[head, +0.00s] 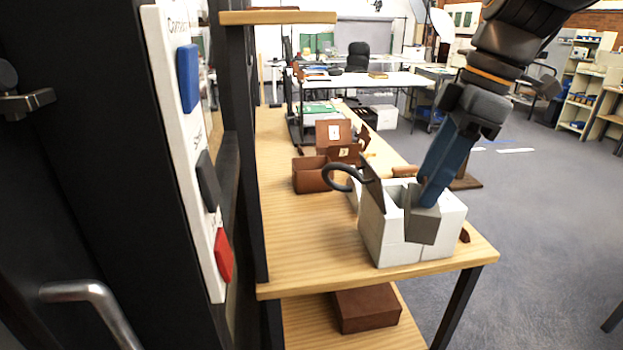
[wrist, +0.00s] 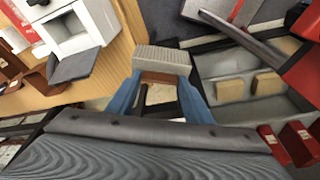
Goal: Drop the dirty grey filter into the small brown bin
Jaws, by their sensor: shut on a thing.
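My gripper (head: 430,192) has blue fingers and is shut on a grey block, the filter (head: 423,224). In the wrist view, the ribbed light-grey filter (wrist: 162,60) sits across the fingertips of my gripper (wrist: 160,84). In the head view the filter overlaps the front of a white housing (head: 385,235); whether they touch is unclear. The housing, also in the wrist view (wrist: 98,18), has an open dark-grey door (head: 371,188) with a black ring handle. An open-topped brown box (head: 308,178), probably the small brown bin, stands behind it to the left; its inside is mostly hidden.
More brown boxes with labels (head: 333,133) stand farther back on the wooden table (head: 310,255). A closed brown box (head: 367,308) lies on the lower shelf. A white panel (head: 185,140) with blue, black and red blocks stands at left. Open floor (head: 545,220) lies right.

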